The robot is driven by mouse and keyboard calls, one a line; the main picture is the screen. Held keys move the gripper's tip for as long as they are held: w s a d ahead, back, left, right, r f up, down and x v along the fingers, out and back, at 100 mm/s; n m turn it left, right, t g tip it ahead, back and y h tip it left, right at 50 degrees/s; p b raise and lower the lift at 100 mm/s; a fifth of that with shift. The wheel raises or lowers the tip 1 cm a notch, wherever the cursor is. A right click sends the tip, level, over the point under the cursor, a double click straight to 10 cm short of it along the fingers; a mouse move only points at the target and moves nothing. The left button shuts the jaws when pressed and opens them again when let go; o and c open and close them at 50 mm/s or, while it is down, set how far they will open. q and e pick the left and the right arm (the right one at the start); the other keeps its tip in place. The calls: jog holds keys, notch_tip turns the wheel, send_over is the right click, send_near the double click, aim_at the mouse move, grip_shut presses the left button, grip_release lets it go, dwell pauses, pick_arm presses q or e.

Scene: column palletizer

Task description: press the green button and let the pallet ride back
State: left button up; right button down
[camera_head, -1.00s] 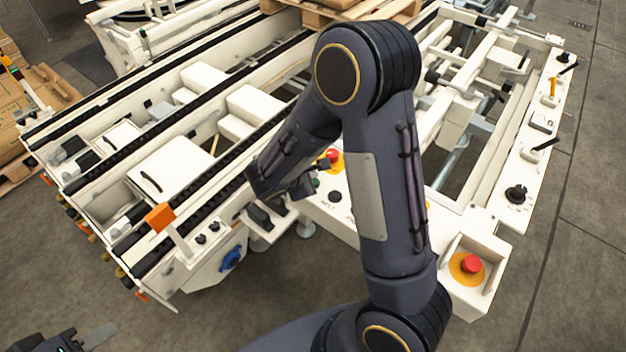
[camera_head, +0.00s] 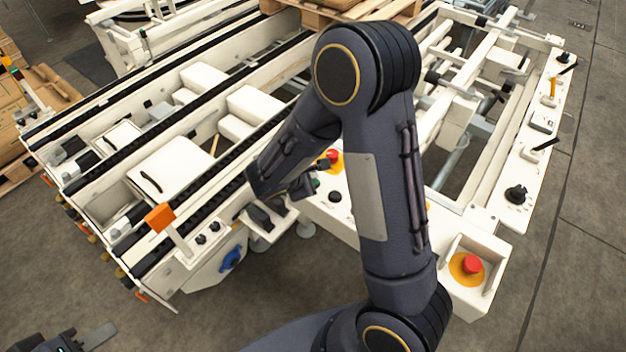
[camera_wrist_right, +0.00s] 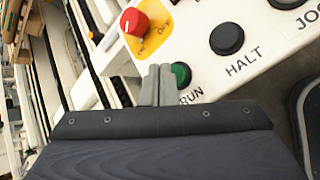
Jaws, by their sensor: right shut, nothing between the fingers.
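The green button (camera_wrist_right: 181,73) sits on a white panel above the word RUN in the right wrist view. My right gripper (camera_wrist_right: 157,86) is shut and empty, its fingertips just left of the button, partly overlapping its edge; I cannot tell whether they touch it. In the head view only a sliver of the green button (camera_head: 316,183) shows beside my right gripper (camera_head: 304,186). The wooden pallet (camera_head: 312,15) lies across the conveyor at the top edge, partly cut off. My left gripper (camera_head: 95,337) is at the bottom left corner, mostly out of frame.
A red emergency knob (camera_wrist_right: 135,21) on a yellow plate and a black HALT button (camera_wrist_right: 227,38) are close to the green button. Another red knob (camera_head: 472,264) is on the right corner box. White conveyor rails (camera_head: 85,110) fill the left. Boxes (camera_head: 45,95) stand far left.

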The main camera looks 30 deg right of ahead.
jog(key=shift+f, duration=0.15)
dwell(0.3)
jog(key=shift+f+b, duration=0.3)
jog(key=shift+b, duration=0.35)
